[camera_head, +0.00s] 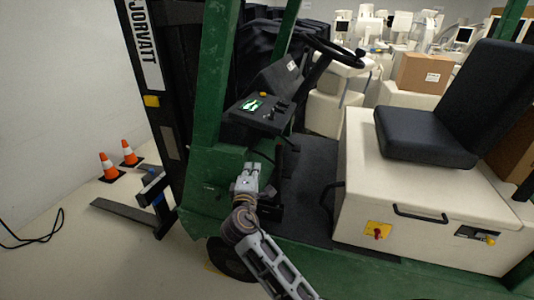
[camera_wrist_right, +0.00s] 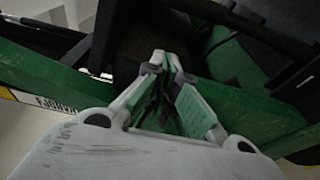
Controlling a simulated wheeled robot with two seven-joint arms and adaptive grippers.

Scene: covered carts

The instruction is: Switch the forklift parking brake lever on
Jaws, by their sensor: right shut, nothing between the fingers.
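The green forklift (camera_head: 207,120) stands in front of me, with its dark dash console (camera_head: 262,115) below the steering wheel (camera_head: 333,50). Small dark levers (camera_head: 276,108) stand on the console beside a lit green display. I cannot tell which part is the parking brake lever. My right gripper (camera_head: 246,172) is at the near side of the forklift, below the console and in front of the green front cowl. In the right wrist view the gripper's fingers (camera_wrist_right: 165,72) are together and empty, with green and dark forklift parts behind. My left gripper is not in view.
The cream seat base (camera_head: 375,165) with a black seat (camera_head: 428,137) is at the right, and a red knob (camera_head: 378,232) is on its side. The dark footwell floor (camera_head: 312,175) lies between. Orange cones (camera_head: 108,168) and a fork (camera_head: 130,217) are at the left.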

